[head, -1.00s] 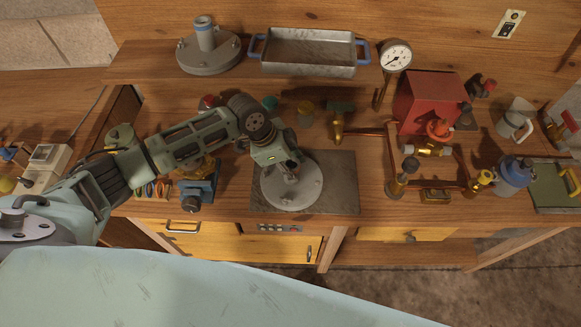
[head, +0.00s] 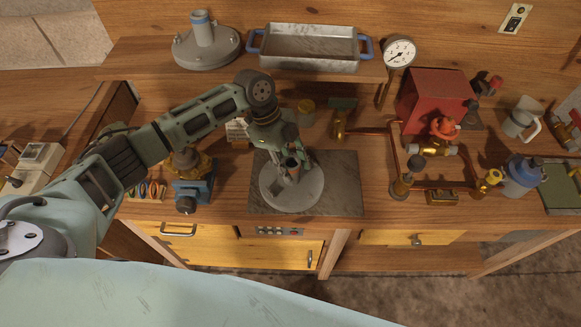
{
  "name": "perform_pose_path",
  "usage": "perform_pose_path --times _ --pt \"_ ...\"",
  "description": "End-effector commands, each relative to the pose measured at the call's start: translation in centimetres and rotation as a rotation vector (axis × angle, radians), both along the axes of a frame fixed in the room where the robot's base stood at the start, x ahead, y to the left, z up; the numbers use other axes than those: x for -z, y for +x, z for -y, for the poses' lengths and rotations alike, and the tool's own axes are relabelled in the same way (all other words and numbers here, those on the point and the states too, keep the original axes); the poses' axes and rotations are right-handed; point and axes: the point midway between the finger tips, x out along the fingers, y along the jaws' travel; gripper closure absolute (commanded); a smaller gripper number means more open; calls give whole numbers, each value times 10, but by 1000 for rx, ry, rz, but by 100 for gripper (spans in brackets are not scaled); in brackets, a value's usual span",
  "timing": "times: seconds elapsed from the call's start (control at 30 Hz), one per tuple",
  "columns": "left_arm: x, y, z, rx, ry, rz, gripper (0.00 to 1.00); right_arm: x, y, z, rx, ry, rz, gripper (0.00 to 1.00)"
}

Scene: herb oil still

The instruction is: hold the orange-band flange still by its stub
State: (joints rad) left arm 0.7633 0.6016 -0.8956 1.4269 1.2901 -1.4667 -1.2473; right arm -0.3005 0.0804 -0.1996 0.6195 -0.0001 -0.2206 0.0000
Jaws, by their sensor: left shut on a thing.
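A round grey flange (head: 308,198) lies flat on the dark grey mat (head: 345,185) at the middle of the bench. Its upright stub (head: 291,163) rises between the fingers of my left gripper (head: 292,170). My left gripper comes down from above and is shut on the stub. The fingers hide much of the stub, and I cannot clearly make out an orange band on it. A second grey flange (head: 207,50), with a blue band on its stub, sits on the back shelf. My right gripper is out of view.
A metal tray with blue handles (head: 308,50) stands on the shelf beside a pressure gauge (head: 400,51). Copper pipes, brass valves and a red box (head: 431,98) crowd the right of the mat. A blue vise (head: 191,190) stands left of it.

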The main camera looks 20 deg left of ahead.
Motion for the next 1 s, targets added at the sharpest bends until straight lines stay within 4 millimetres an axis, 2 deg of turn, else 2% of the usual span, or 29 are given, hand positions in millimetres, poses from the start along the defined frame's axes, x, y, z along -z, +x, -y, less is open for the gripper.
perform_pose_path --times 0.1,0.73,1.0 --pt "2 1 2 99 -2 0 100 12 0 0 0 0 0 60" --pt "3 2 2 513 -2 1 100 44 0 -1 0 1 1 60" --pt "0 2 1 573 -2 0 100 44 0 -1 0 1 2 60"
